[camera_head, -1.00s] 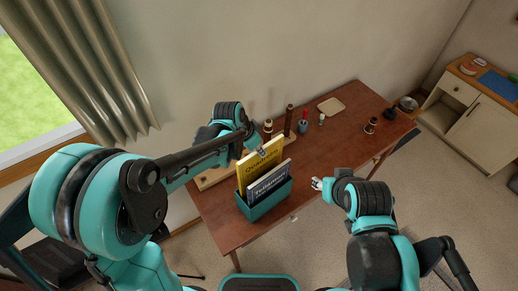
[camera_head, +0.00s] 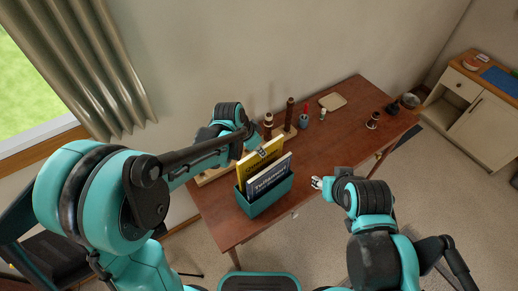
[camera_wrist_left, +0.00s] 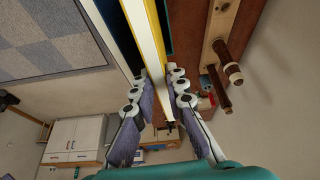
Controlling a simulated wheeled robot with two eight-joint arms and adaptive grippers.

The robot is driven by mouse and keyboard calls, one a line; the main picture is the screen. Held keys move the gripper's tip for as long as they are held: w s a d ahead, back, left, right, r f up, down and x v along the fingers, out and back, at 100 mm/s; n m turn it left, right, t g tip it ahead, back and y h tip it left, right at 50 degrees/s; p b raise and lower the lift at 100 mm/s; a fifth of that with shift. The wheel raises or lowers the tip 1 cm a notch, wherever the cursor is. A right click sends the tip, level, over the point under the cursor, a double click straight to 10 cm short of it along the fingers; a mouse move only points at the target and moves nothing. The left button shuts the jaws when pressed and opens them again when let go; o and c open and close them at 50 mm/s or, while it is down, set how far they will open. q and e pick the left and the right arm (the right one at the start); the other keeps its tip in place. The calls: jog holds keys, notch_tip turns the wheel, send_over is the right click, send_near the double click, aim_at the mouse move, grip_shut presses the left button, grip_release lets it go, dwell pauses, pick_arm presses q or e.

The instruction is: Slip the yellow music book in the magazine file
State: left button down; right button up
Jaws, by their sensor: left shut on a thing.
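The yellow music book (camera_head: 249,161) stands in the teal magazine file (camera_head: 268,199), behind a dark book with white lettering (camera_head: 270,176). Its upper part sticks up above the file's rim. My left gripper (camera_head: 261,152) is shut on the top edge of the yellow book. In the left wrist view the yellow book (camera_wrist_left: 155,45) runs between the two fingers (camera_wrist_left: 162,105), its pale page edge facing the camera. How deep its lower edge sits is hidden by the file and the dark book. My right gripper (camera_head: 317,183) is at the table's front edge, apart from the file; its finger opening is too small to tell.
The file stands on a brown table (camera_head: 330,140). A wooden rack with upright pegs (camera_head: 289,115) lies behind the file. A blue cup (camera_head: 304,121), a pale board (camera_head: 332,101) and small dark items (camera_head: 373,120) stand farther right. The table's middle is clear.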

aim_at(259, 158)
pick_arm(q)
jog(key=shift+f+b, duration=2.1)
jog(key=shift+f, duration=0.45)
jog(key=c, duration=1.5)
grip_release()
jog(key=shift+o, duration=0.2)
jog(key=v, duration=1.2)
jog(key=s+a+f+n+t+y+b, duration=0.3)
jog(key=s+a+f+n+b, duration=0.6)
jog(key=s+a, duration=0.4)
jog(key=shift+s+a+f+n+t, duration=0.35)
jog(key=shift+s+n+t, duration=0.25)
jog(key=shift+s+t, duration=0.1)
